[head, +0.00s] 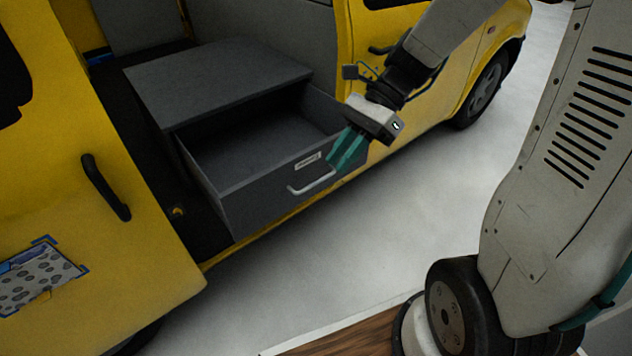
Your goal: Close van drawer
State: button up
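A dark grey drawer (265,191) sticks out of a grey cabinet (215,78) in the side opening of a yellow van. The drawer is pulled open and looks empty inside. Its front carries a light metal handle (312,183) and a small label (308,160). My gripper (342,160), with green fingers, is just to the right of the handle, near the right end of the drawer front. Its fingertips lie close to the handle in the picture; I cannot tell whether they touch it. The finger gap is too small to judge.
The yellow van door (100,190) with a black handle (106,187) stands at the left of the drawer. The van's front side and wheel (487,88) are at the upper right. The pale floor (400,220) in front of the drawer is clear.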

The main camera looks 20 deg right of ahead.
jog(key=w+d+f+m+t+y, duration=0.3)
jog(key=w+f+m+y, duration=0.2)
jog(key=w+f+m, duration=0.6)
jog(key=m+t, duration=0.7)
jog(key=m, duration=0.8)
send_near(320, 181)
jog(key=x, duration=0.4)
jog(key=shift+y, duration=0.3)
jog(key=x, duration=0.7)
jog(key=shift+d+f, duration=0.1)
jog(key=shift+f, duration=0.1)
grip_shut()
